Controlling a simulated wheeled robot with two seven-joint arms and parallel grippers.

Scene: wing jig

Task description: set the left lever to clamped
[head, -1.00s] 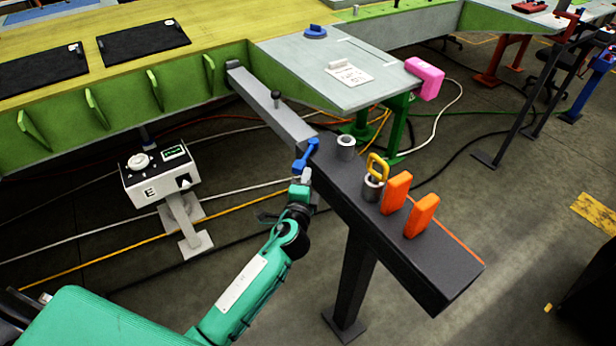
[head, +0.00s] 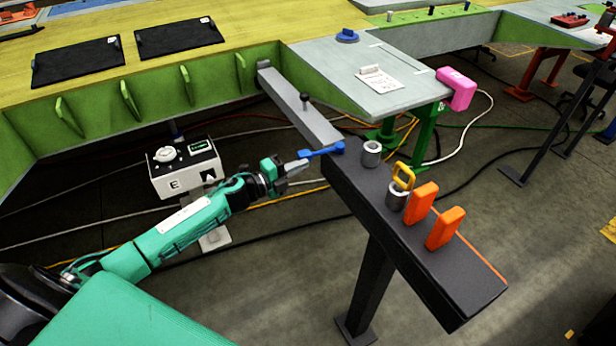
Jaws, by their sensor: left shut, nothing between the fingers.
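The blue lever (head: 322,151) is at the far left end of the dark beam (head: 440,270). Its round end sits on the beam and its handle points left, out past the beam's edge. I take it as the left lever; no marking on it is readable. My left gripper (head: 300,163) is shut, with its grey fingertips at or just below the free end of the handle. I cannot tell whether they touch it. Nothing shows between the fingers. My right gripper is not in view.
On the beam stand a grey cylinder (head: 372,154), a yellow loop (head: 403,176) in another cylinder, and two orange blocks (head: 420,203). A grey bar (head: 290,105) with a black knob runs behind the lever. A white box (head: 183,168) stands left, behind my arm.

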